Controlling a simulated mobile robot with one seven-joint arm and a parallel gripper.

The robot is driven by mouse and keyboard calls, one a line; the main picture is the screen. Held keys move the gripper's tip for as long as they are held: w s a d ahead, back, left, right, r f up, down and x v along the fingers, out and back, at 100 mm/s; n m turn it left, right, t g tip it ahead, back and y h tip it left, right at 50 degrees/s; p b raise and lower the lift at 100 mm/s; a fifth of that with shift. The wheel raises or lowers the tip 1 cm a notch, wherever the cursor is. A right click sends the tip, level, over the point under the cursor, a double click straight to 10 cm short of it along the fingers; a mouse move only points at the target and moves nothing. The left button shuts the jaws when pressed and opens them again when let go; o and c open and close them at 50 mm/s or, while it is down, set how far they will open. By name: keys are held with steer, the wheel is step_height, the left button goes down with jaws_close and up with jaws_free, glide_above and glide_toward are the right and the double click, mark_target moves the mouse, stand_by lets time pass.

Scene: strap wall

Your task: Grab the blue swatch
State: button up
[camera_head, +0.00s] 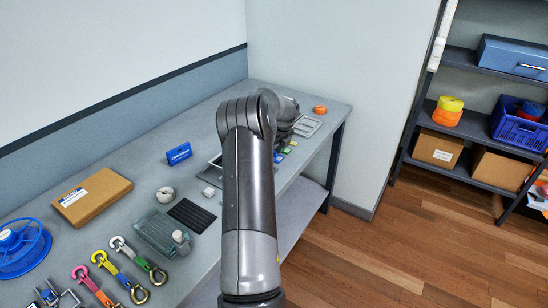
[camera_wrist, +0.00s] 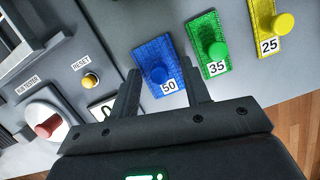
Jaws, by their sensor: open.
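The blue swatch (camera_wrist: 154,54) is a flat blue piece with a round blue knob and a white label reading 50. In the wrist view it lies on the grey table, partly between the fingers of my gripper (camera_wrist: 165,88). The gripper is open, with one finger left of the swatch and the other right of it. I cannot tell whether either finger touches it. In the head view my arm covers much of this area, and small coloured pieces show just right of the arm.
A green swatch (camera_wrist: 209,45) labelled 35 lies close to the right finger. A yellow swatch (camera_wrist: 267,30) labelled 25 lies farther right. At left are a yellow RESET button (camera_wrist: 91,80) and a red knob (camera_wrist: 47,128). An orange roll (camera_head: 320,109) stands near the table's far end.

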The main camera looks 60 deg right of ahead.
steer(key=shift+c, duration=0.3)
jaws_close()
